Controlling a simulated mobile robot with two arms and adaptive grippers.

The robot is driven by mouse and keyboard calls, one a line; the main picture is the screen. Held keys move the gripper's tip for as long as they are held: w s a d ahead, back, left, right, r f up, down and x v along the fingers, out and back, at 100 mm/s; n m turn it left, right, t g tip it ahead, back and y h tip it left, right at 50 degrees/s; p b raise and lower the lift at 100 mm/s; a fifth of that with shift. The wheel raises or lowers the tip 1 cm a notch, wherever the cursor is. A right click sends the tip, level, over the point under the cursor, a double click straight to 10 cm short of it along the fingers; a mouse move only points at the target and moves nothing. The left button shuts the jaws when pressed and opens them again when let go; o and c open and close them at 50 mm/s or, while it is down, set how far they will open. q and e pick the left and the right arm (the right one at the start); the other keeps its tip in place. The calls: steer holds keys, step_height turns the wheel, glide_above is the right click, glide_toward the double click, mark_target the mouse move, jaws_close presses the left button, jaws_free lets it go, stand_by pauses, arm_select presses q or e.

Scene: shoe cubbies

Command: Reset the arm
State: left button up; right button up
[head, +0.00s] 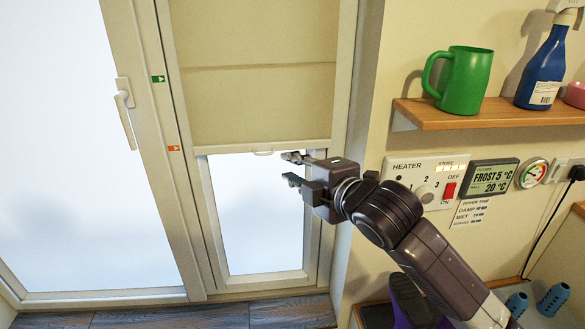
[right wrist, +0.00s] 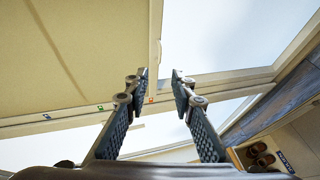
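My right gripper (head: 290,169) is in the middle of the head view, in front of the window with the lowered beige blind (head: 258,75). Its two fingers are apart with nothing between them. In the right wrist view the gripper (right wrist: 160,80) also shows open and empty, with a gap between the fingertips. My right arm reaches in from the lower right. My left gripper is not in view.
A wooden shelf (head: 490,113) on the right holds a green mug (head: 465,80) and a blue spray bottle (head: 545,65). Below it are a heater panel (head: 424,180) and a display (head: 490,177). A glass door with a handle (head: 125,112) stands left. Brown shoes (right wrist: 262,158) show in the wrist view.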

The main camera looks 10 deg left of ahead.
steer(key=shift+f, duration=0.1)
steer(key=s+d+f+m+g+h, duration=0.1)
steer(key=s+d+f+m+h, duration=0.1)
steer(key=s+d+f+m, duration=0.45)
steer(key=s+d+f+m+g+h, duration=0.1)
steer(key=d+f+m, duration=0.15)
steer(key=f, duration=0.65)
steer(key=s+d+f+m+g+h, duration=0.1)
steer(key=s+d+f+m+h, duration=0.1)
steer(key=s+d+f+m, duration=0.35)
steer(key=s+d+f+m+g+h, duration=0.2)
steer(key=s+d+f+m+g, duration=0.15)
steer(key=s+d+f, duration=0.65)
steer(key=s+d+f+m+g+h, duration=0.25)
steer(key=s+d+f+m, duration=0.35)
steer(key=s, duration=0.6)
step_height(320, 180, down, 26)
steer(key=s+d+n, duration=0.1)
steer(key=s, duration=0.1)
steer(key=s+d+f+g, duration=0.1)
steer(key=s+d+f, duration=0.2)
steer(key=s+f, duration=1.2)
steer(key=shift+s+f+p, duration=0.3)
steer(key=shift+s+p, duration=0.05)
steer(key=shift+s, duration=0.6)
